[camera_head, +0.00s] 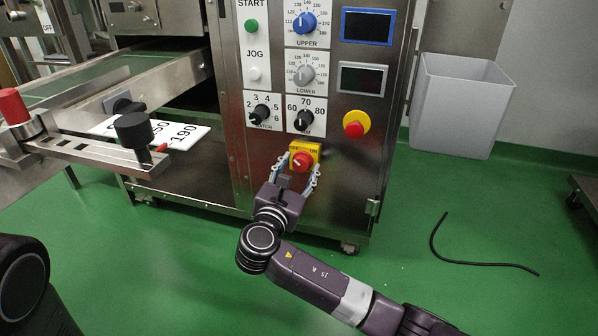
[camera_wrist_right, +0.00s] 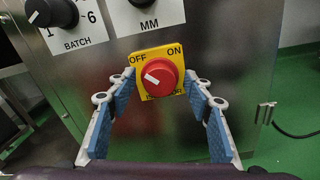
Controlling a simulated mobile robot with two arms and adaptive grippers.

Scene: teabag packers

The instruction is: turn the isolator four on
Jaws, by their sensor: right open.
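The isolator is a red rotary knob (camera_head: 302,161) on a yellow plate (camera_head: 312,148) marked OFF and ON, low on the steel machine's front. In the right wrist view the red knob (camera_wrist_right: 158,77) has a white mark pointing up-left, towards OFF. My right gripper (camera_head: 302,168) is open in front of the plate, with one finger on each side of the knob. In the right wrist view its blue-padded fingers (camera_wrist_right: 164,88) show a gap to the knob on both sides. The lower text on the plate is partly hidden by the knob. My left gripper is out of view.
Above the isolator are a black BATCH knob (camera_head: 261,113), a black MM knob (camera_head: 303,120) and a red emergency button (camera_head: 355,124) on yellow. A grey bin (camera_head: 460,105) stands right. A black cable (camera_head: 470,262) lies on the green floor. A conveyor (camera_head: 110,75) is left.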

